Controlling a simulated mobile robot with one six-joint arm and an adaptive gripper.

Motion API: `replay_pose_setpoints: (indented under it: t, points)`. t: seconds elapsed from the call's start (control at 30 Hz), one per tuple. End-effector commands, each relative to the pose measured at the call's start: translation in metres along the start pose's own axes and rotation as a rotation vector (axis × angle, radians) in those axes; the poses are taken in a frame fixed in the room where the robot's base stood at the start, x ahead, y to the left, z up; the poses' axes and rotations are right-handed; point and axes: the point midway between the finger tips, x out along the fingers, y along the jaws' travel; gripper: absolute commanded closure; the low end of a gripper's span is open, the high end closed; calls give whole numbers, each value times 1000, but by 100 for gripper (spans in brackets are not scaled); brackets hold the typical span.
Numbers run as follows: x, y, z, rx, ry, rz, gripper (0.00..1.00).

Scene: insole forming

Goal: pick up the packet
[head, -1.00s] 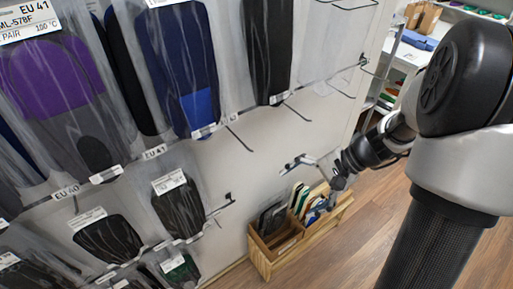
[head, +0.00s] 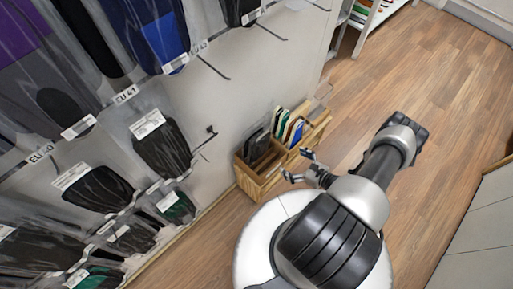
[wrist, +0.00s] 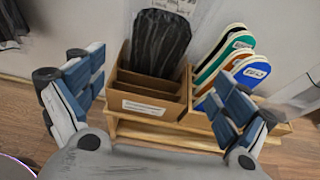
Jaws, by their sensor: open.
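My gripper (head: 297,165) is open and empty in front of the wooden bin near the floor; its fingers also frame the wrist view (wrist: 157,75). A clear packet with a dark insole (wrist: 160,42) stands upright in the cardboard slots, beyond and between the fingers and apart from them. It also shows in the head view (head: 257,145); its lower end is hidden in the slots. Other clear packets hang on the wall hooks, including a black one (head: 163,150) and a blue one (head: 158,28). I cannot tell which packet is meant.
The wooden bin (head: 248,186) stands on the floor against the wall. Green, orange and blue insoles (wrist: 228,62) fill its right part. Bare hooks (head: 213,68) stick out from the wall. Wooden floor (head: 420,90) is clear to the right.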

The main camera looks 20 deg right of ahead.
Motion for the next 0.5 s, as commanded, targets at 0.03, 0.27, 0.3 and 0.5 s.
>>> replay_pose_setpoints:
  t: [0.03,0.27,0.3,0.5]
  points:
    - [0,2,-6,15,1,-14,6]
    - [34,4,-11,19,2,-14,6]
    - [43,4,-11,19,2,-14,6]
    - [87,3,-11,18,1,-14,6]
